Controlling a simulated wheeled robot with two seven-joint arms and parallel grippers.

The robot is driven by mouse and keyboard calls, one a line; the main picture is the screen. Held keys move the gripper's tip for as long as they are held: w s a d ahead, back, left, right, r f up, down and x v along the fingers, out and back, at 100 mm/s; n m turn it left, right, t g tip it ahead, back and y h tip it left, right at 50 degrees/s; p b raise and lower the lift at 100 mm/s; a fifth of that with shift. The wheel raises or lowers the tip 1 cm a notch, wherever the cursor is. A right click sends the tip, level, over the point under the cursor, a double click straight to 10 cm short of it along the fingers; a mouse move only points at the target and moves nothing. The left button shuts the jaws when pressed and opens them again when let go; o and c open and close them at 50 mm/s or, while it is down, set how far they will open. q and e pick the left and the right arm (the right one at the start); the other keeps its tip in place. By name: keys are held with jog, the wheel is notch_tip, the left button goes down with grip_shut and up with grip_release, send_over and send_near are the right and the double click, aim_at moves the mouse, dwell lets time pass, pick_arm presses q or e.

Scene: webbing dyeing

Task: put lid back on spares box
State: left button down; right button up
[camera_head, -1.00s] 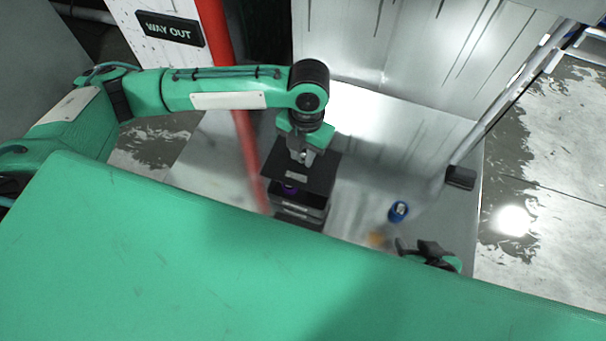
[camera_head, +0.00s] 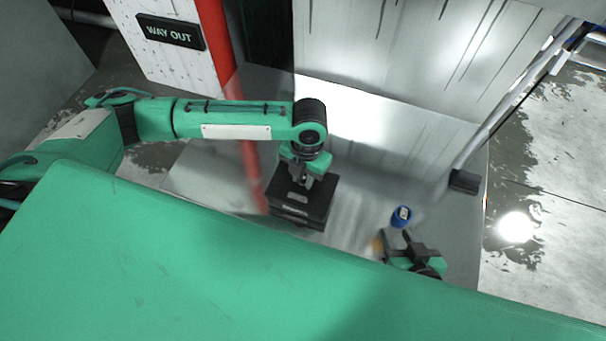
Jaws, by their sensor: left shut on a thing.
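The black spares box (camera_head: 293,217) stands on the grey metal surface below my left arm, with a pale label on its front. Its flat black lid (camera_head: 284,187) is right at the top of the box and covers the opening in this view; whether it is fully seated I cannot tell. My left gripper (camera_head: 300,184) points down at the lid's middle and is shut on it. My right gripper (camera_head: 393,240) is at the lower right, apart from the box; its finger gap is not clear.
A blue can (camera_head: 401,216) stands right of the box, just above my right gripper. A blurred orange thing (camera_head: 377,244) lies beside that gripper. A black block (camera_head: 463,181) sits near the right edge.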

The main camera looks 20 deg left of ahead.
pick_arm(q)
jog(key=c, duration=1.2)
grip_release()
jog(key=shift+f, duration=0.1)
